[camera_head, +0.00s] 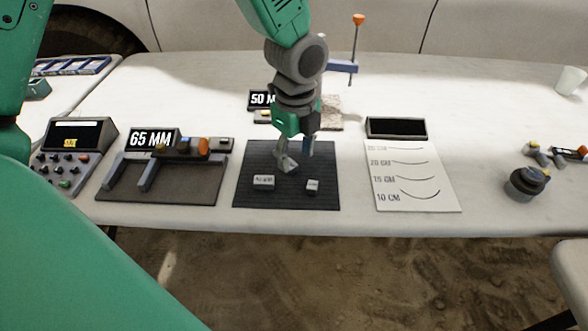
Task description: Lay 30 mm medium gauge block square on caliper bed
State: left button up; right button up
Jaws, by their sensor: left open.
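A dark mat (240,197) lies in the middle of the table. Two pale grey gauge blocks lie on it, a wider left block (263,182) and a smaller right block (313,186). Their labels are too small to read, so I cannot tell which is the 30 mm medium one. My left gripper (297,160) points down above the back of the mat, open, behind the two blocks; its wrist hides what lies behind it. The caliper bed (185,190) is left of the mat, with dark rails and a display reading 65 MM. My right gripper is not in view.
A control box (70,150) with buttons stands left of the caliper. A second display (262,99) reading 50 M stands behind the gripper. A sheet with curved lines (415,185) lies right of the mat. A round dark instrument (526,183) sits further right. The table's front edge is close.

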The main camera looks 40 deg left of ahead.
aim_at(293, 165)
pick_arm(q)
jog(key=f, duration=0.1)
jog(key=a+f, duration=0.1)
jog(key=f+b, duration=0.1)
jog(key=f, duration=0.1)
jog(key=shift+a, duration=0.35)
jog(key=shift+d+r, duration=0.1)
jog(key=shift+r, duration=0.05)
jog(key=shift+d, duration=0.35)
grip_shut()
jog(key=shift+d+r, duration=0.1)
